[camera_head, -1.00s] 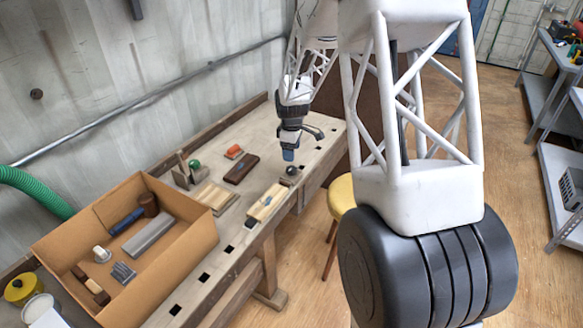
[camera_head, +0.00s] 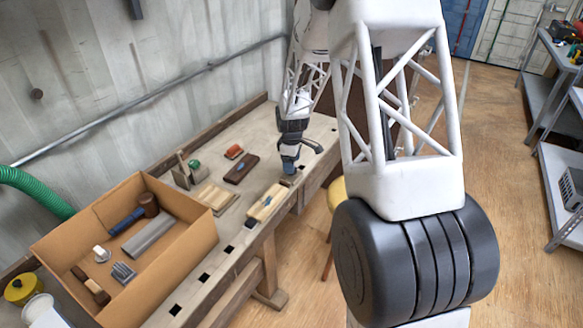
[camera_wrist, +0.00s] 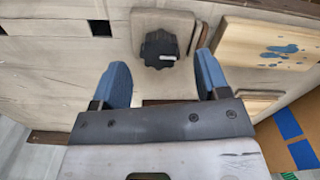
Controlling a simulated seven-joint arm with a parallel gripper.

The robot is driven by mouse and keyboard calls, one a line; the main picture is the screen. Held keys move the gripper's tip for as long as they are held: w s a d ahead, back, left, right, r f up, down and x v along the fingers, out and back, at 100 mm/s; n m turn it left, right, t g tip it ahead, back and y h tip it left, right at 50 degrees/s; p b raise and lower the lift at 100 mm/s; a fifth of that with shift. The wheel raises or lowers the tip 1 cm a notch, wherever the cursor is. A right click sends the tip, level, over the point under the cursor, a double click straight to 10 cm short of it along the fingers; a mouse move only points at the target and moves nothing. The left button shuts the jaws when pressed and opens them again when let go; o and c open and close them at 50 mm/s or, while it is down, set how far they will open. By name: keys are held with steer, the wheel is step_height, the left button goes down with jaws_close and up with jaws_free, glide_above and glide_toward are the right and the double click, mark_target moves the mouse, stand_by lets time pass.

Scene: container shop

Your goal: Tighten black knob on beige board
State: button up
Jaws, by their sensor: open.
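My gripper (camera_wrist: 162,63) is open, with one blue finger at each side of the knob in the wrist view and a gap on both sides. I cannot tell whether the fingertips have reached the knob's height. In the head view my gripper (camera_head: 289,168) points down close over the front edge of the bench and hides the knob.
A light wooden board with blue paint (camera_wrist: 275,45) lies to the right in the wrist view. In the head view, a dark wooden block (camera_head: 241,168) and a red-topped block (camera_head: 234,152) lie on the workbench (camera_head: 262,127). A cardboard box (camera_head: 190,247) with several items stands at the left.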

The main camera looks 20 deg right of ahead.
steer(key=shift+f, duration=1.3)
steer(key=c, duration=0.9)
